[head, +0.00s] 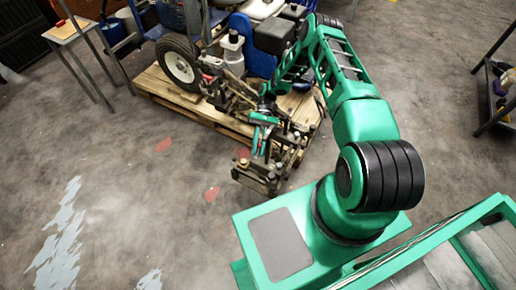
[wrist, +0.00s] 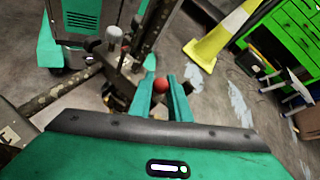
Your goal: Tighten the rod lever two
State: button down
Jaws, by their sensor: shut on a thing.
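The line striper (head: 270,35) stands on a wooden pallet, with its metal rod assembly (head: 262,172) reaching out toward me. My gripper (head: 260,138) is over this assembly. In the wrist view, a lever with a round red knob (wrist: 160,84) sits between the two green fingers of my gripper (wrist: 163,92). The fingers are closed on it. The lever's shaft below the knob is mostly hidden. I cannot tell from any marking whether it is rod lever two. A second lever with a pale grey knob (wrist: 113,33) stands apart, farther left.
The pallet (head: 180,98) edge and a black tyre (head: 180,62) lie to the left of my arm. In the wrist view, a yellow and white cone (wrist: 205,50) and a green drawer cabinet (wrist: 285,40) stand at the right. Floor in front is clear.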

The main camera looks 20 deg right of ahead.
jog(key=shift+d, duration=0.1)
jog(key=c, duration=1.9)
grip_release()
jog(key=v, duration=1.1)
jog(key=shift+f, duration=0.1)
